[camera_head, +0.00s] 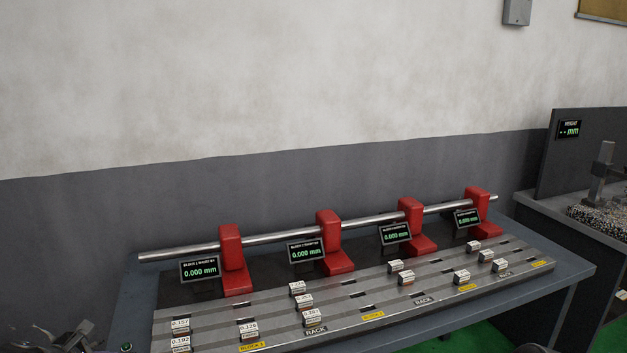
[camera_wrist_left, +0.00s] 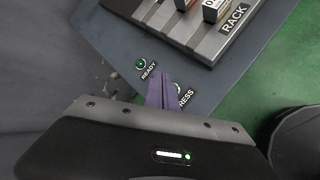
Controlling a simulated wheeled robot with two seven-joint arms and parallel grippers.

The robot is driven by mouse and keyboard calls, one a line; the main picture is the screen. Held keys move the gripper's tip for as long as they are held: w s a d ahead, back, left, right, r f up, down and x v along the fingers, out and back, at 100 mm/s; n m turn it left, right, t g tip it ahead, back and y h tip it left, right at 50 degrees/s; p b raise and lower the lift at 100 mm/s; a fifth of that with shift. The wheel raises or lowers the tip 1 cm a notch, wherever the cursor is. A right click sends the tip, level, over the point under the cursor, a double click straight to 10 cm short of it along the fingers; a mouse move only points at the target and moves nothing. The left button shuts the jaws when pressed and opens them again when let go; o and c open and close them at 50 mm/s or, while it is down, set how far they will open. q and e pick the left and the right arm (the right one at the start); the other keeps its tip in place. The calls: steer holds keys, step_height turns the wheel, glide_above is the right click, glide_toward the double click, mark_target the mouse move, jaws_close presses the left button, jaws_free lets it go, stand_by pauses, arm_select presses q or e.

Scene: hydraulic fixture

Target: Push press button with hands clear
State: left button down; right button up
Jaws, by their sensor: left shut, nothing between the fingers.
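In the left wrist view my left gripper (camera_wrist_left: 162,80) is shut and empty, its purple fingers together over the corner of the grey bench. The fingers partly cover the PRESS label (camera_wrist_left: 186,97); the press button itself is hidden or cannot be made out. The round green READY light (camera_wrist_left: 140,65) with its label (camera_wrist_left: 149,70) lies just left of the fingertips. In the head view a green spot (camera_head: 127,347), probably the same light, shows at the bottom edge. Whether the fingertips touch the bench cannot be told. My right gripper is in neither view.
A long fixture plate (camera_head: 370,310) with several small labelled blocks fills the bench (camera_head: 575,268). Behind it, red clamps (camera_head: 231,258) hold a steel bar (camera_head: 275,237), with displays reading 0.000 mm (camera_head: 199,270). A second station (camera_head: 600,215) stands right. Green floor (camera_wrist_left: 270,85) lies beyond the bench edge.

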arm_select(q)
steer(key=shift+r+p, duration=0.95)
steer(key=shift+r, duration=0.5)
